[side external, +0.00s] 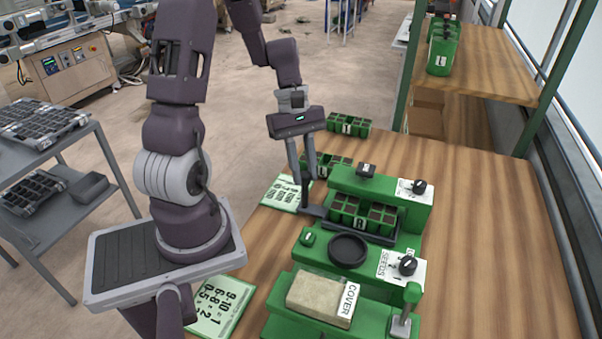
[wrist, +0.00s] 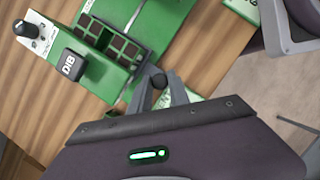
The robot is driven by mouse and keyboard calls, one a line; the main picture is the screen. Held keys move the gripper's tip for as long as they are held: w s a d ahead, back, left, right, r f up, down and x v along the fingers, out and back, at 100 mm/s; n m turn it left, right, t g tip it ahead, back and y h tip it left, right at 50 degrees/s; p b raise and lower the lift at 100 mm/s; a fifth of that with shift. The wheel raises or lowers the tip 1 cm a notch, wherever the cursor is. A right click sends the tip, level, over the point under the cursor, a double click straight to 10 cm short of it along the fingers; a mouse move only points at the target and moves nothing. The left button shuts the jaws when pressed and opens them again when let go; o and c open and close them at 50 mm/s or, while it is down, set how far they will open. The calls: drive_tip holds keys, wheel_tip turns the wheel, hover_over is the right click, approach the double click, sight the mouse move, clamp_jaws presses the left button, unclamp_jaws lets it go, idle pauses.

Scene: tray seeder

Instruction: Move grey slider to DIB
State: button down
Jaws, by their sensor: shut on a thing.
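The grey slider (side external: 314,211) is a dark flat carrier with a handle at its left end. It holds a green seed tray (side external: 352,207) with dark cells, marked R. It lies at the front edge of the green DIB station (side external: 385,188). In the wrist view, the slider (wrist: 148,50) and tray lie beside the dark block labelled DIB (wrist: 70,65). My gripper (side external: 305,184) points down at the slider's handle end. In the wrist view, my gripper (wrist: 158,82) is shut on the slider's dark upright knob. The fingers partly hide the knob.
The seeds station with a black bowl (side external: 348,250) and the cover station with a tan block (side external: 318,297) stand nearer the camera. Other green trays (side external: 348,125) stand behind. The table (side external: 480,240) is clear at right.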

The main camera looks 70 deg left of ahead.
drive_tip(key=w+a, duration=0.3)
drive_tip(key=w, duration=0.1)
drive_tip(key=shift+a, duration=0.4)
drive_tip(key=c, duration=1.3)
unclamp_jaws()
drive_tip(key=shift+o, duration=0.2)
drive_tip(key=shift+s, duration=0.1)
drive_tip(key=v, duration=0.7)
drive_tip(key=s+d+r+m+t+y, duration=0.1)
drive_tip(key=s+d+r+m+y, duration=0.2)
drive_tip(key=d+r+m, duration=0.65)
drive_tip(key=s+d+r+m+t+y, duration=0.1)
drive_tip(key=s+d+m+t, duration=0.3)
drive_tip(key=s+d+m, duration=0.4)
drive_tip(key=shift+s+d+t, duration=0.3)
drive_tip(key=shift+s+d, duration=0.55)
drive_tip(key=shift+s, duration=0.35)
